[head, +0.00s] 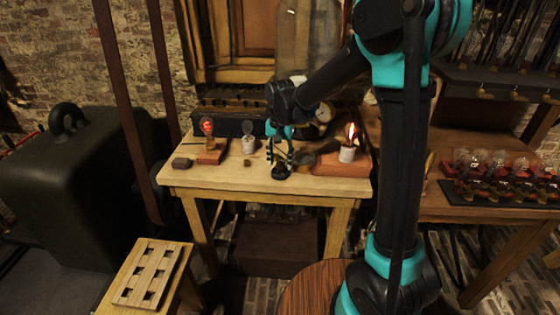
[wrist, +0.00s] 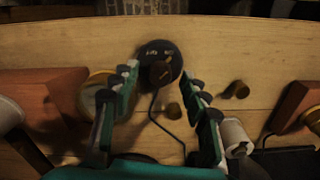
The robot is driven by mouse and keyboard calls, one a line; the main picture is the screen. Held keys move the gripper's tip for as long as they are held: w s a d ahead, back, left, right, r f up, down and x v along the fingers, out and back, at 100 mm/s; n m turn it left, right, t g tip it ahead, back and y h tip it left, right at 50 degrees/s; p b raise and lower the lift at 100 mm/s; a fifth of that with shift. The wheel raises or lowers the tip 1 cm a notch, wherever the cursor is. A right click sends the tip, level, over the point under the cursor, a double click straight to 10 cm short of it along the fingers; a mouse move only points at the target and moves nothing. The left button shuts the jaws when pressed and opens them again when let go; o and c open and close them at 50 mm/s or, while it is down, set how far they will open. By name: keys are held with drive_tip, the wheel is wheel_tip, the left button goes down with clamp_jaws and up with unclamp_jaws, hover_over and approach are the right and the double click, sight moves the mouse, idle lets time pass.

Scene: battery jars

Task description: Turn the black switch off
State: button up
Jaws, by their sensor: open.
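The black switch is a round black disc with pale marks and a dark knob, in the wrist view (wrist: 158,48). It lies flat on the wooden table, and a thin black wire runs from it. My gripper (wrist: 162,78) is open, with its two fingers spread on either side of the knob. I cannot tell whether either finger touches it. In the head view my gripper (head: 280,155) points down just above the switch (head: 282,172), partly covering it. The switch's setting is too small to read.
A red bulb (head: 207,126) and a clear bulb on a white holder (head: 249,145) stand to the left. Small knobs (wrist: 236,89) sit nearby. The table's front edge (head: 250,190) is close.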

drive_tip(key=shift+f, duration=0.15)
drive_tip(key=shift+c, duration=0.3)
clamp_jaws()
